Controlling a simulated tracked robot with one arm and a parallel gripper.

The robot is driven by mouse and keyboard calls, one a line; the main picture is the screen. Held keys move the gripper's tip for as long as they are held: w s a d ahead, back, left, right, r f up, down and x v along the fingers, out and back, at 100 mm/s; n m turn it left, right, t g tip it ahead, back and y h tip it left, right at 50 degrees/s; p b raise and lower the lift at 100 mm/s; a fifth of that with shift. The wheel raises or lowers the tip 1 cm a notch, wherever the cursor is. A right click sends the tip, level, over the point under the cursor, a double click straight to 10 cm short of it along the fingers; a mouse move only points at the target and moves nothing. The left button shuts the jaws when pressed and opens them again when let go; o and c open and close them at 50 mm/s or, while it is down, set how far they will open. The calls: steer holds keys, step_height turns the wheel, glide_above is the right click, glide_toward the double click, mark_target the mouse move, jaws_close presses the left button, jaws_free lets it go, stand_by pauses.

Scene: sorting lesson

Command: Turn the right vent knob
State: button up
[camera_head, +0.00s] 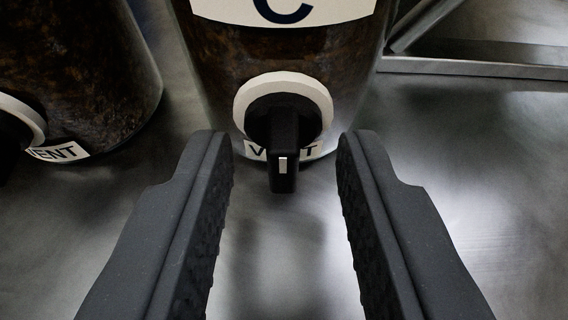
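A black vent knob (284,150) with a white mark on its grip sticks out from a pale round collar on a dark mottled drum (225,65) labelled C. A VENT label (313,149) sits below it, partly covered by the knob. The knob's bar stands upright in the picture. My gripper (286,150) is open, with one dark finger on each side of the knob and a clear gap to both. The fingers do not touch the knob. A second vent knob (12,145) on the left drum (85,80) is cut off by the picture's left edge.
A grey metal frame (470,68) stands at the upper right, close to the C drum. The shiny grey floor (500,190) is bare at the lower right and between the two drums.

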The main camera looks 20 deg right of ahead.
jaws_close()
steer(key=shift+b, duration=0.35)
steer(key=shift+f+m+b, duration=0.1)
steer(key=shift+m+b, duration=0.2)
steer(key=shift+b, duration=0.05)
steer(key=m+y+b, duration=0.1)
steer(key=b, duration=0.1)
steer(key=m+y+b, duration=0.1)
steer(key=b, duration=0.1)
steer(key=shift+s+d+f+m+t, duration=0.15)
steer(key=shift+d+m+t, duration=0.15)
steer(key=shift+t, duration=0.1)
steer(key=shift+m+t+y+b, duration=0.5)
steer(key=shift+m+y+b, duration=0.15)
steer(key=shift+m, duration=0.45)
steer(key=shift+d+m, duration=0.1)
steer(key=shift+m, duration=0.2)
